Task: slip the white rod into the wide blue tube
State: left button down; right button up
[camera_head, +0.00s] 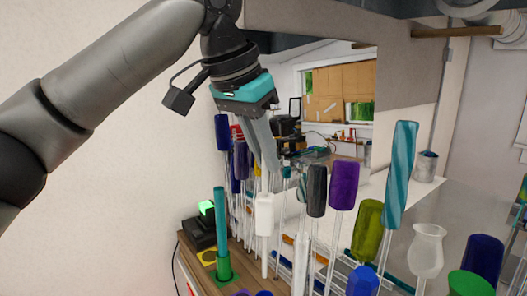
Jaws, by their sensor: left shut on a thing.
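My left gripper (268,166) reaches down from the top with its grey fingers closed together. A white rod (264,215) with a thick upper part and a thinner lower part hangs upright below the fingertips. The exact grip point is hard to make out among the rods behind. Several blue pieces show: a dark blue one (222,132) at the back left, a bright blue one (362,282) at the front, and a wide dark blue one (485,258) at the right. I cannot tell which is the wide blue tube. My right gripper is out of view.
A teal tube (220,225) stands in a green base (224,268) left of the white rod. A black (317,190), a purple (344,185), an olive (367,228) and a tall teal-striped piece (401,170) crowd the right. A black device (200,233) sits at left.

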aim_at(262, 225)
pick_arm(q)
jog(key=shift+f+b, duration=1.85)
jog(key=shift+b, duration=0.2)
jog(key=shift+f+b, duration=2.05)
jog(key=shift+f, duration=2.65)
jog(key=c, duration=0.8)
grip_release()
jog(key=shift+c, duration=0.2)
jog(key=v, duration=1.5)
jog(key=shift+p, duration=0.3)
jog(key=shift+w+a, duration=0.1)
